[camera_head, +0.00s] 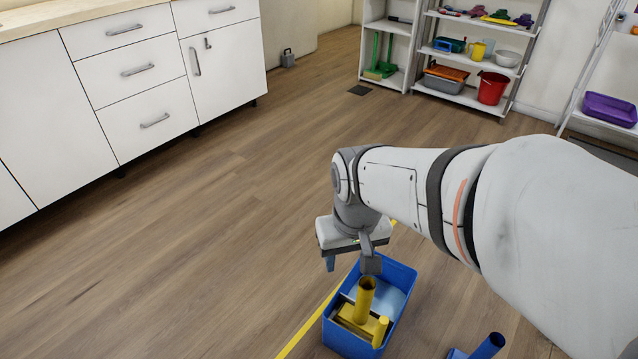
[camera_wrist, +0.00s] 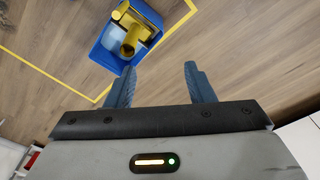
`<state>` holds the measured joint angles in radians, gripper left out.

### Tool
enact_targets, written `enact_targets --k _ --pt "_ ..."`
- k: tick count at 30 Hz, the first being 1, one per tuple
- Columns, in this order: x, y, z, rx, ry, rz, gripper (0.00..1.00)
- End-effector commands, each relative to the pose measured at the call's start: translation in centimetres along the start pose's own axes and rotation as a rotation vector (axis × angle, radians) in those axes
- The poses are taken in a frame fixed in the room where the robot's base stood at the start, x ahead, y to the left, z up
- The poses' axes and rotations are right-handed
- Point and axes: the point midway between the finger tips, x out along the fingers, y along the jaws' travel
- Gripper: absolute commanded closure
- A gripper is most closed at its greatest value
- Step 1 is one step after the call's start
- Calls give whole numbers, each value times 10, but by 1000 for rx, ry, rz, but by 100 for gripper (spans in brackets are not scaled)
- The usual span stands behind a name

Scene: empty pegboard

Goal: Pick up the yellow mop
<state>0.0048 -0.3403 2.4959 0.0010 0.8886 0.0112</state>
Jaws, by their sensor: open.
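A yellow mop (camera_head: 363,302) with a thick, hollow handle and a flat base stands in a blue bin (camera_head: 343,342) on the floor. A thinner yellow handle (camera_head: 380,332) rises beside it in the same bin. The yellow mop (camera_wrist: 130,42) and the bin (camera_wrist: 103,57) also show at the top of the wrist view. My gripper (camera_head: 350,262) is open and empty, above the far-left side of the bin. In the wrist view its two fingers (camera_wrist: 160,70) are spread apart, with bare floor between them.
Yellow tape (camera_head: 308,325) marks the floor left of the bin. A blue tool (camera_head: 488,346) lies at the bottom right. White cabinets (camera_head: 120,80) stand at the left, and shelves with cleaning items (camera_head: 466,97) at the back. The middle floor is clear.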

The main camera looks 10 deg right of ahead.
Motion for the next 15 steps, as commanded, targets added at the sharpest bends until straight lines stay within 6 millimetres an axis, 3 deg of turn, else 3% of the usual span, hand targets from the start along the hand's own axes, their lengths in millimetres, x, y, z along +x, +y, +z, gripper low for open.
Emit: enact_targets --k 5,7,15 --pt "28 3 -28 117 -23 6 37" --pt "47 11 -44 183 -33 9 31" --pt "142 55 -88 462 -65 23 31"
